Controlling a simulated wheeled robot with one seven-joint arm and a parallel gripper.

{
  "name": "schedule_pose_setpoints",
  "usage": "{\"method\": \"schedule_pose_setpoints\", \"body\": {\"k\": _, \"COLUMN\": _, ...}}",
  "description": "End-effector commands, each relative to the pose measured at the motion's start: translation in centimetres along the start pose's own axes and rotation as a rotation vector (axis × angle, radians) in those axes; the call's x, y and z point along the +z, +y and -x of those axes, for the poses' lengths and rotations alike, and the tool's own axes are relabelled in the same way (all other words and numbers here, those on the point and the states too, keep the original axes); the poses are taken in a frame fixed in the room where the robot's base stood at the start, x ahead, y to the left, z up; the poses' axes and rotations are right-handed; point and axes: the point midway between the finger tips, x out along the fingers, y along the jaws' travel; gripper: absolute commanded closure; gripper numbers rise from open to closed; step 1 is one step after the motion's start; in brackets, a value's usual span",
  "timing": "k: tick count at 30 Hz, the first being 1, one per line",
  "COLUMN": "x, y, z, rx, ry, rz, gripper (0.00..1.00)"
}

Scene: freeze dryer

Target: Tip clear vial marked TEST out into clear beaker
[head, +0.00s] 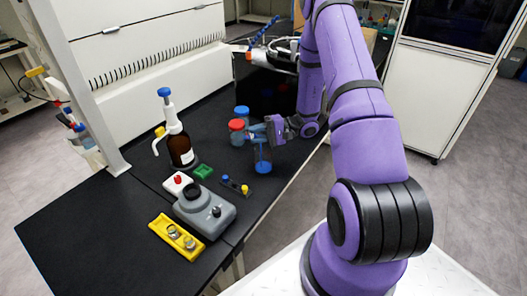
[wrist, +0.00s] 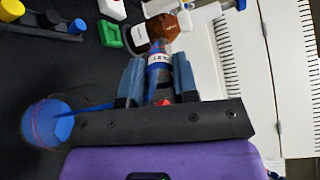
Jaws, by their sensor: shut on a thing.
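My gripper (head: 262,131) is shut on a clear vial, between the two blue-grey fingers (wrist: 157,82) in the wrist view. The vial (wrist: 158,61) has a white label with partly readable lettering and blue contents; a small red patch shows between the fingers. The clear beaker (head: 263,158) stands on the black bench just below my gripper, with blue liquid at its bottom. In the wrist view the beaker (wrist: 47,124) is a blue round shape at the left. A thin blue streak runs between the fingers' side and the beaker; the vial's mouth is not clearly visible.
A red-capped jar (head: 237,133) and a blue-capped jar (head: 242,114) stand close left of my gripper. A brown dispenser bottle (head: 179,146), small vial rack (head: 235,185), grey device (head: 205,208) and yellow tray (head: 177,240) stand farther left. The bench's near-left area is clear.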

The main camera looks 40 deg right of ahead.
Motion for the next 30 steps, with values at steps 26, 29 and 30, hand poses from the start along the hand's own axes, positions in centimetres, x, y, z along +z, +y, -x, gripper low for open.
{"method": "schedule_pose_setpoints", "body": {"k": 26, "x": 0.01, "y": -0.11, "z": 0.13, "rx": -0.093, "ry": -0.024, "rz": -0.001, "gripper": 1.00}}
{"method": "schedule_pose_setpoints", "body": {"k": 29, "x": 0.01, "y": -0.13, "z": 0.17, "rx": -0.104, "ry": -0.027, "rz": -0.001, "gripper": 1.00}}
{"method": "schedule_pose_setpoints", "body": {"k": 30, "x": 0.02, "y": -0.14, "z": 0.18, "rx": -0.109, "ry": -0.028, "rz": -0.001, "gripper": 1.00}}
